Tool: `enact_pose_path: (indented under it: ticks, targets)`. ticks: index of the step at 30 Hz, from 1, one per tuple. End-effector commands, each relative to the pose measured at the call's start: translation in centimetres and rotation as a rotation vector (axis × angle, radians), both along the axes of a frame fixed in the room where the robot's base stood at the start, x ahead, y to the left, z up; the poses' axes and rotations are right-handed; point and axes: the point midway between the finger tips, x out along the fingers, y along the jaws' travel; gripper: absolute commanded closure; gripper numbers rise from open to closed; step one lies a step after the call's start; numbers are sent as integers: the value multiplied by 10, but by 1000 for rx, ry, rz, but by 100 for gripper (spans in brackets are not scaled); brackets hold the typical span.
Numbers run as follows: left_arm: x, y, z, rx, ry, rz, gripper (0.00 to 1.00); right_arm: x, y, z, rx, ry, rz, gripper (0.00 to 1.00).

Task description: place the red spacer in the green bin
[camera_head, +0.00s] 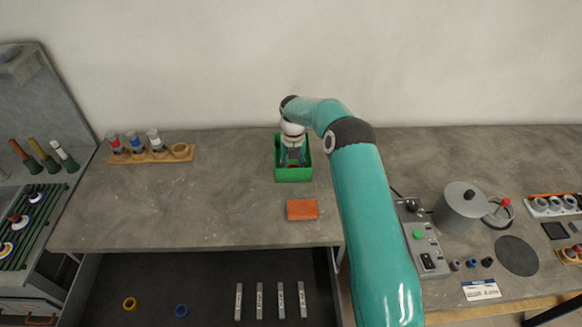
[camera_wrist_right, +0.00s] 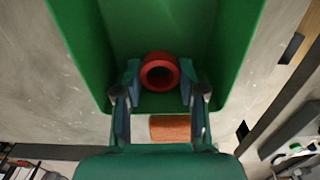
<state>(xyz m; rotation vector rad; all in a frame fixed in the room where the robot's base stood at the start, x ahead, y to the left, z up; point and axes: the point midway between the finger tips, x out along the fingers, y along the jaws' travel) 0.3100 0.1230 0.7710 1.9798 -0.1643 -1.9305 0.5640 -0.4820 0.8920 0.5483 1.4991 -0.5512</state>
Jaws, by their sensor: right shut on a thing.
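The green bin (camera_head: 294,180) stands at the back middle of the bench, and its walls and floor fill much of the right wrist view (camera_wrist_right: 85,45). My right gripper (camera_head: 292,160) points down into the bin. In the right wrist view its fingers (camera_wrist_right: 160,82) are shut on the red spacer (camera_wrist_right: 160,71), a ring with a dark hole, one finger on each side. The spacer shows within the bin's outline; I cannot tell whether it touches the floor. In the head view the gripper mostly hides the spacer. My left gripper is not in view.
An orange-red block (camera_head: 302,209) lies in front of the bin. An open drawer (camera_head: 210,268) has rings and labelled strips. A control box (camera_head: 422,240) and grey canister (camera_head: 461,208) stand right.

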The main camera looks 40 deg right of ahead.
Motion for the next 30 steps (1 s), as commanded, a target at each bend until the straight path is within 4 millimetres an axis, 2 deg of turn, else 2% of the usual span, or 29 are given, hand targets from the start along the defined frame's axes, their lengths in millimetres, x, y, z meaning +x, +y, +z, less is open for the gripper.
enact_pose_path:
  ticks: [1, 5, 17, 21, 23, 30]
  targets:
    - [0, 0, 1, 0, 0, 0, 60, 0, 0, 1, 0, 0, 0, 57]
    - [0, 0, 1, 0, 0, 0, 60, 0, 0, 1, 0, 0, 0, 35]
    - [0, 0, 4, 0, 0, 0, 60, 1, 0, 5, 0, 0, 1, 35]
    - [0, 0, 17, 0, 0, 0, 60, 1, 0, 19, -1, -1, 1, 35]
    - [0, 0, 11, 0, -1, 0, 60, 2, 0, 26, -2, -4, 1, 35]
    - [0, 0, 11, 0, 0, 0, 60, 2, 1, 77, -1, -4, 2, 35]
